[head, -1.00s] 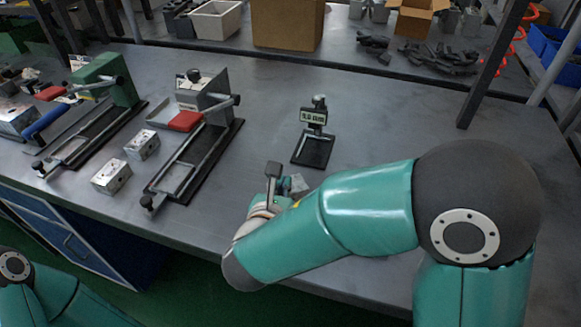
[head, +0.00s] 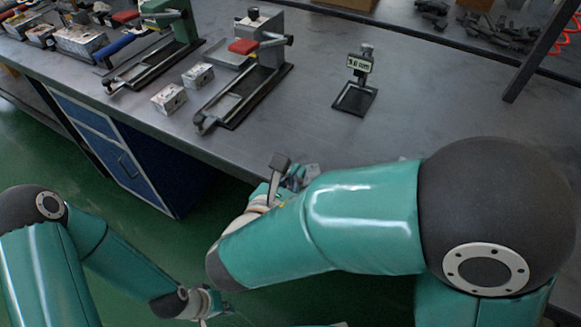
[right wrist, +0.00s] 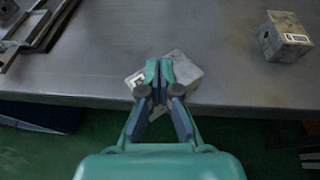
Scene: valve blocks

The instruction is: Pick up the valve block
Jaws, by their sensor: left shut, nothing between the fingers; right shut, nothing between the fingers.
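Two pale metal valve blocks, a nearer one (head: 168,98) and a farther one (head: 198,75), sit on the bench left of the middle fixture in the head view. In the right wrist view, another pale block (right wrist: 184,68) lies near the bench edge, partly hidden behind my right gripper (right wrist: 158,72). That gripper is shut and empty, its fingertips over the block; contact cannot be told. A further block (right wrist: 285,37) with a label sits to the right. My left gripper (head: 218,306) is shut and empty, low in the head view, away from the bench and partly cut off.
A middle fixture (head: 243,85) with a red pad and a green fixture (head: 165,30) stand on the bench. A small display stand (head: 357,85) stands further right. The bench's front edge is close to my right gripper. Clear surface lies between the middle fixture and the stand.

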